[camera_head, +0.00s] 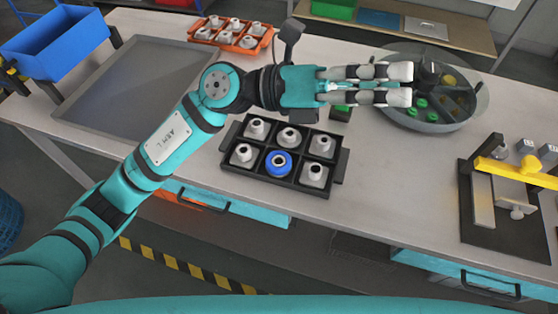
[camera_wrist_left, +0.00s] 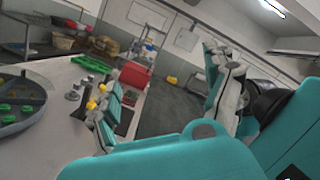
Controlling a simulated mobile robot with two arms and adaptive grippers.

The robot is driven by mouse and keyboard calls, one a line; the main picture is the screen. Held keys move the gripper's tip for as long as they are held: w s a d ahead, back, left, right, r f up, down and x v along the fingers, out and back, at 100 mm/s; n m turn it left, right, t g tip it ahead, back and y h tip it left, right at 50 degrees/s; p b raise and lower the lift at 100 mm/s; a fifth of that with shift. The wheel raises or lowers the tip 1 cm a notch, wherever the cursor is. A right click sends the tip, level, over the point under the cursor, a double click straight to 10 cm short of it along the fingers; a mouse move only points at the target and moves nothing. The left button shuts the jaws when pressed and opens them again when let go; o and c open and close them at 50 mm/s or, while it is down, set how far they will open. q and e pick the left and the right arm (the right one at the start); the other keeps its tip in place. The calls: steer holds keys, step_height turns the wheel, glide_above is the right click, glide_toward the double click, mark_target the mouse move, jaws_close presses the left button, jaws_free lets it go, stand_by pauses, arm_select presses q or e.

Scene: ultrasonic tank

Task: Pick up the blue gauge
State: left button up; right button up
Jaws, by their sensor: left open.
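The blue gauge (camera_head: 279,163) is a blue ring-shaped piece with a pale centre. It sits in the front middle slot of a black tray (camera_head: 228,163) on the table, among several white-grey pieces. My left arm reaches in from the left, above and behind the tray. My left gripper (camera_head: 407,85) is open and empty, to the right of and beyond the gauge, pointing right near the round grey tank (camera_head: 440,126). The gauge does not show in the left wrist view. My right gripper is in neither view.
An orange tray (camera_head: 243,49) with several white pieces stands at the back. A flat grey tray (camera_head: 85,112) lies at left, beside a blue bin (camera_head: 57,42). A fixture with a yellow bar (camera_head: 515,173) stands at right.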

arm_select(q)
step_height(320, 180, down, 5)
steer(key=m+y, duration=0.4)
steer(key=y, duration=0.1)
steer(key=m+t+y+p, duration=0.1)
steer(key=t+y+p, duration=0.3)
steer(key=y, duration=0.9)
glide_above(277, 159)
step_height(277, 159, down, 19)
steer(key=shift+s+a+f, duration=0.1)
steer(key=shift+s+f, duration=0.25)
steer(key=shift+f, duration=0.25)
steer(key=shift+f+p, duration=0.3)
steer(key=shift+p, duration=0.2)
steer(key=f+p, duration=0.2)
steer(key=f, duration=0.1)
steer(key=shift+s+f, duration=0.2)
steer(key=shift+f, duration=0.1)
steer(key=shift+w+d+f, duration=0.1)
steer(key=shift+d+f, duration=0.1)
steer(key=shift+f, duration=0.35)
steer(key=c, duration=1.5)
